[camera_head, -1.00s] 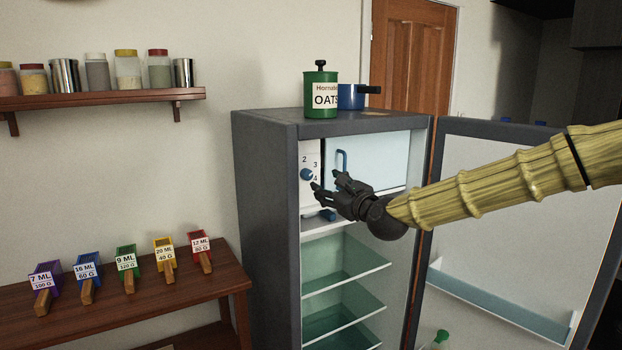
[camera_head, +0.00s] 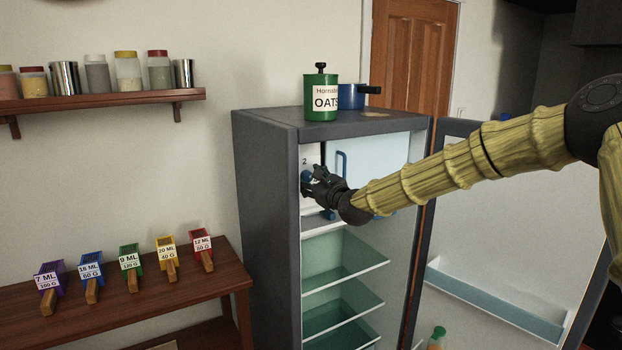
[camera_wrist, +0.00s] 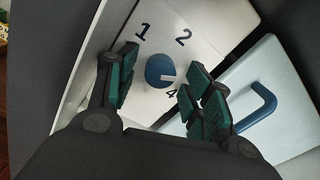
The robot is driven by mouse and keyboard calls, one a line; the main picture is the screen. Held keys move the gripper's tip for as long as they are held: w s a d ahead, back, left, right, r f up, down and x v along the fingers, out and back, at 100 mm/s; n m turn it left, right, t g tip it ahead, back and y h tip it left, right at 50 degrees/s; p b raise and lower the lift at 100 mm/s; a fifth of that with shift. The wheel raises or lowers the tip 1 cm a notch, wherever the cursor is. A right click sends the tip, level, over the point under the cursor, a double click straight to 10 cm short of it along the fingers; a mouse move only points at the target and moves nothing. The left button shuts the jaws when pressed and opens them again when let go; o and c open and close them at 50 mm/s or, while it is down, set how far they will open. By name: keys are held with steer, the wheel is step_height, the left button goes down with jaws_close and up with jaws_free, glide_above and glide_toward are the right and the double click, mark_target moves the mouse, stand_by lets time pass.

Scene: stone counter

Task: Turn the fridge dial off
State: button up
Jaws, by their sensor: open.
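The fridge (camera_head: 262,190) stands open, with a white dial panel at its upper left inside. The blue round dial (camera_wrist: 160,71) shows in the wrist view between my two open fingers, with a pale mark on its right side. The numbers 1, 2 and 4 show around it; my right finger covers part of the panel where another number could be. My gripper (camera_wrist: 158,88) is open, its fingers on either side of the dial; I cannot tell whether they touch it. In the head view my gripper (camera_head: 307,181) covers most of the panel, and only a bit of the dial shows.
The freezer compartment door with a blue handle (camera_wrist: 262,104) is just right of the dial. The open fridge door (camera_head: 500,235) is on the right. A green oats tin (camera_head: 321,98) and a blue pot (camera_head: 351,97) stand on top. Several scoops lie on the wooden table (camera_head: 200,285).

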steer(key=shift+c, duration=0.2)
steer(key=c, duration=1)
